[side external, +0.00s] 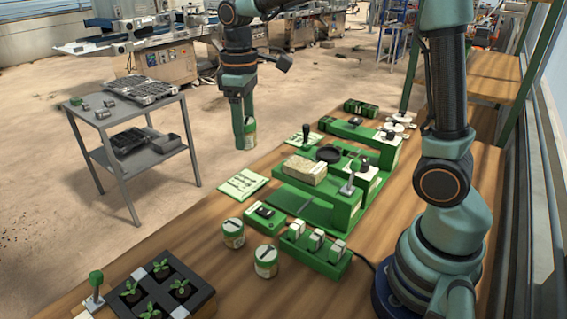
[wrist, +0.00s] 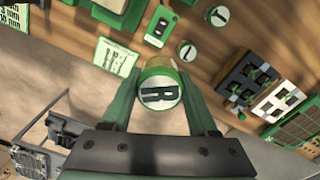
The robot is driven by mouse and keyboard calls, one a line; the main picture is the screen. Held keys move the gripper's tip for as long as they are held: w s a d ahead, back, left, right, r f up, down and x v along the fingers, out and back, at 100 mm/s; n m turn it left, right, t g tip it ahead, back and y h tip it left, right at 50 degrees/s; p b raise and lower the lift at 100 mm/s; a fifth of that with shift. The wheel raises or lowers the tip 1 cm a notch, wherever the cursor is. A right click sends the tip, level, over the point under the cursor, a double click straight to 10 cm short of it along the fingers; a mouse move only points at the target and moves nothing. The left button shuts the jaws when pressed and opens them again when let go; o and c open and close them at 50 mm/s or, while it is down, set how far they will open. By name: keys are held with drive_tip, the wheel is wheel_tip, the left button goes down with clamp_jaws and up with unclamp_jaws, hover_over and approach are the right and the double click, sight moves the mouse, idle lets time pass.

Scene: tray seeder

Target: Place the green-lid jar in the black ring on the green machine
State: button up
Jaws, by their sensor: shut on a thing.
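My gripper (side external: 244,118) is shut on a green-lid jar (side external: 249,139), held upright in the air near the far left edge of the wooden table. In the wrist view my gripper (wrist: 160,97) has a finger on either side of the jar, whose lid (wrist: 160,92) carries a dark mark. The green machine (side external: 318,208) stands on the table to the right of and nearer than the jar. The black ring (side external: 328,154) sits on top of it, apart from the jar, and looks empty. Part of the machine shows at the top left of the wrist view.
Two more green-lid jars, one left (side external: 233,232) and one right (side external: 266,260), stand in front of the machine. A beige block (side external: 305,169) and a lever (side external: 349,180) rise beside the ring. A black seedling tray (side external: 199,292) lies at the front. A grey cart (side external: 177,144) stands left.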

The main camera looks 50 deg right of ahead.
drive_tip(key=s+a+f+n, duration=0.1)
drive_tip(key=s+a+n, duration=0.5)
drive_tip(key=s+a, duration=0.5)
drive_tip(key=s+a+f+n, duration=0.1)
drive_tip(key=s+a+n, duration=0.5)
drive_tip(key=a, duration=0.9)
drive_tip(key=shift+m, duration=0.4)
drive_tip(key=f, duration=1.3)
drive_tip(key=s+f, duration=0.1)
drive_tip(key=f, duration=0.5)
drive_tip(key=shift+f, duration=0.2)
drive_tip(key=shift+f, duration=0.15)
drive_tip(key=o, duration=1.4)
